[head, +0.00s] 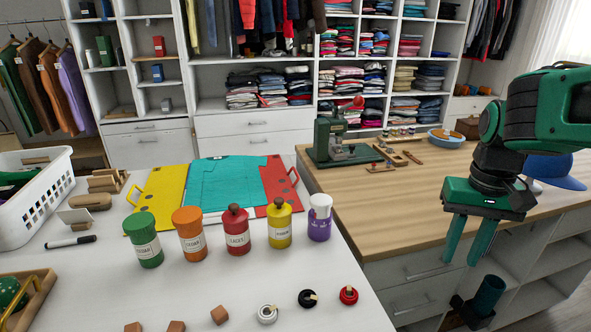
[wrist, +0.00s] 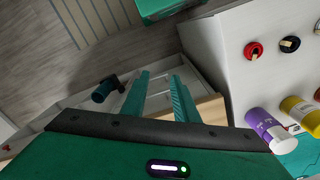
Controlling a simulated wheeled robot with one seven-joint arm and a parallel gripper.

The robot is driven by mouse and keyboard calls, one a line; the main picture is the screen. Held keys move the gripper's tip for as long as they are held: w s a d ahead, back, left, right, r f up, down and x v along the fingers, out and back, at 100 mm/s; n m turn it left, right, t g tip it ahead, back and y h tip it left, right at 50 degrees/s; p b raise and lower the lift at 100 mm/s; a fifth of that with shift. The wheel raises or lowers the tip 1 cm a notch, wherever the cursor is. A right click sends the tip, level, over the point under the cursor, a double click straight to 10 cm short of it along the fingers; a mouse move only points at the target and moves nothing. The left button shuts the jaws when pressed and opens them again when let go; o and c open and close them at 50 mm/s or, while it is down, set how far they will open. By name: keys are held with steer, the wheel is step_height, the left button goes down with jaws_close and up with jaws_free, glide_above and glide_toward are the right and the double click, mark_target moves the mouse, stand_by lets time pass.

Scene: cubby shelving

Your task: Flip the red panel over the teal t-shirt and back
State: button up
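The red panel (head: 284,186) lies flat at the right side of a folding board on the white table, with a red handle on its outer edge. The teal t-shirt (head: 228,182) lies flat on the board's middle, and its right edge meets or overlaps the red panel. A yellow panel (head: 160,192) lies flat on the left. My gripper (head: 460,262) hangs far to the right of the board, in front of the wooden counter. Its two teal fingers are apart with nothing between them; they also show in the wrist view (wrist: 160,77).
Several lidded bottles stand in front of the board, including a yellow one (head: 280,224) near the red panel and a purple one (head: 319,220). Small spools (head: 348,295) and wooden cubes lie nearer.

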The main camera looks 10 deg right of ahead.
steer(key=w+a+r+n, duration=0.1)
steer(key=w+r, duration=0.2)
steer(key=w, duration=0.7)
steer(key=w+a+r+n, duration=0.1)
steer(key=w+r, duration=0.2)
steer(key=w, duration=0.7)
steer(key=w+a+r+n, duration=0.1)
steer(key=w+r, duration=0.2)
steer(key=w, duration=0.8)
steer(key=w+a+f+n+y, duration=0.1)
steer(key=w+a, duration=0.2)
steer(key=w, duration=0.5)
steer(key=w+a+f+n, duration=0.1)
steer(key=w+a, duration=0.3)
steer(key=w, duration=0.5)
steer(key=w+a+f+n+y, duration=0.1)
steer(key=w+a+f, duration=0.45)
steer(key=w, duration=0.45)
steer(key=f, duration=0.3)
steer(key=a+f, duration=0.1)
steer(key=f, duration=0.3)
steer(key=a+f, duration=0.1)
steer(key=f, duration=0.3)
jaws_close()
